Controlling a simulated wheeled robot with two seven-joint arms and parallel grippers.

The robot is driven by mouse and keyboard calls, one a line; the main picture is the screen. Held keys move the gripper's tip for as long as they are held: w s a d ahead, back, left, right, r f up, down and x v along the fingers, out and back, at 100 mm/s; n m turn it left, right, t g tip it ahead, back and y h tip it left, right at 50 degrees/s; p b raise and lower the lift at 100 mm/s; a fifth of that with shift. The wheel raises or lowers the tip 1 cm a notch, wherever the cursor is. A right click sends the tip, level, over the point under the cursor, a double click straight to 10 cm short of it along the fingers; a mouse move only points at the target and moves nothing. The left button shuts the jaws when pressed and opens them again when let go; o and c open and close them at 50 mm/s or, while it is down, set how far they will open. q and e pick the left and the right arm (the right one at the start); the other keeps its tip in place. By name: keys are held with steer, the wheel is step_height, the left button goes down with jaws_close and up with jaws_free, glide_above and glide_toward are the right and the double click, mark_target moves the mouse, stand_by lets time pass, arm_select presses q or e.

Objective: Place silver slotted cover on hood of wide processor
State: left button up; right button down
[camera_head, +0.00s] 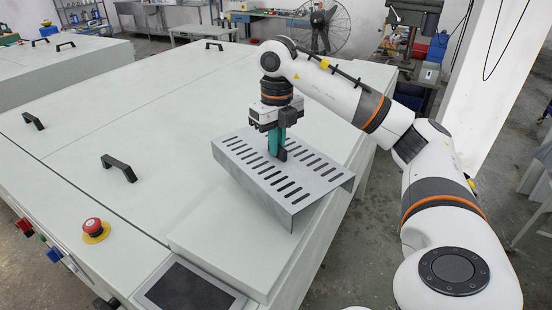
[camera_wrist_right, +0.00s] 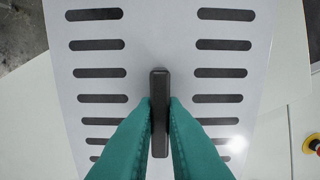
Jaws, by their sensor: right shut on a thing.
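The silver slotted cover (camera_head: 300,184) is a bent metal sheet with rows of slots and a black handle in its middle. My right gripper (camera_head: 278,150) is shut on this handle from above. In the right wrist view the green fingers of the right gripper (camera_wrist_right: 160,125) close on both sides of the black handle, with the cover (camera_wrist_right: 160,40) below. The cover is over the right front part of the hood of the wide processor (camera_head: 130,95). I cannot tell whether it touches the hood. Its front flange hangs downward. My left gripper is not in view.
The hood has several black handles, one at the front (camera_head: 118,168). A red emergency button (camera_head: 95,229) and a dark screen (camera_head: 190,293) are at the front edge. A fan (camera_head: 325,25) and a drill press (camera_head: 412,20) stand behind. The hood's left and middle are clear.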

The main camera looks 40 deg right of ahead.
mark_target(277, 161)
step_height(277, 161, down, 2)
steer(key=shift+f+p, duration=0.2)
steer(key=shift+p, duration=0.1)
steer(key=shift+f, duration=0.5)
steer(key=c, duration=1.5)
jaws_free()
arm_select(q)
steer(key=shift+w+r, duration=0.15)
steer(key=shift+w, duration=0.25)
arm_select(e)
steer(key=shift+s, duration=0.1)
